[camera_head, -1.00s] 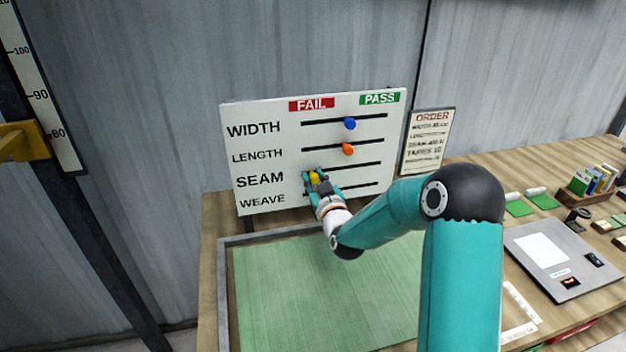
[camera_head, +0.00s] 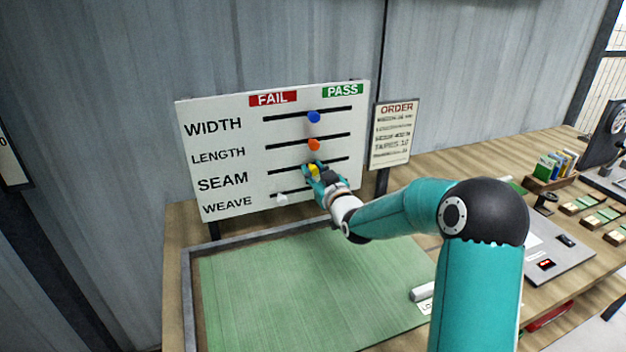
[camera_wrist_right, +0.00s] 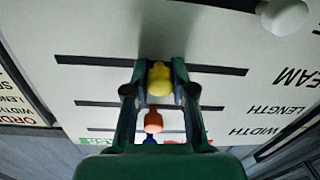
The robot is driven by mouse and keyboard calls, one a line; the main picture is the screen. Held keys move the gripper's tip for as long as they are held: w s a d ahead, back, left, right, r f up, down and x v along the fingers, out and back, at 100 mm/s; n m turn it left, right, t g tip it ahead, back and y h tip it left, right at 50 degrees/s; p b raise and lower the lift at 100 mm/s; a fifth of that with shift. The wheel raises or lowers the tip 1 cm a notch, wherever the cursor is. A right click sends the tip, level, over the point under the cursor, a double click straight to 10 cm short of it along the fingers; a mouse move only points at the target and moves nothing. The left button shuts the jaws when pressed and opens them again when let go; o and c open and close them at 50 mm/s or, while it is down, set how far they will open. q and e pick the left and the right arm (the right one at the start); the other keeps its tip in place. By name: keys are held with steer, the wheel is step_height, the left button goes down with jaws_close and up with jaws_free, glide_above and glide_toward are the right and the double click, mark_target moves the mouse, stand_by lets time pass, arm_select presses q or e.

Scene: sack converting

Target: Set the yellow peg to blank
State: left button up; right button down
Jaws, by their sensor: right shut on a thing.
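The yellow peg (camera_head: 314,170) sits in the SEAM slot of the white board (camera_head: 225,107), near the middle of the slot, below the orange peg. My right gripper (camera_head: 315,174) is shut on the yellow peg, which also shows between the fingers in the right wrist view (camera_wrist_right: 159,80). The blue peg (camera_head: 314,117) is in the WIDTH slot and the orange peg (camera_head: 314,145) in the LENGTH slot, both near mid-slot between FAIL and PASS. A white peg (camera_head: 281,198) is toward the left end of the WEAVE slot. My left gripper is not in view.
An order sign (camera_head: 393,136) stands right of the board. A green mat (camera_head: 290,290) lies below the board, with a white roll (camera_head: 424,294) at its right. A grey device (camera_head: 560,262) and a book box (camera_head: 552,180) stand farther right on the bench.

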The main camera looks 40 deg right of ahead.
steer(key=c, duration=0.9)
jaws_free()
steer(key=shift+w, duration=0.1)
steer(key=shift+c, duration=0.2)
steer(key=shift+s+a, duration=0.1)
steer(key=shift+s, duration=0.2)
steer(key=v, duration=1.1)
steer(key=shift+s, duration=0.2)
steer(key=shift+f, duration=0.1)
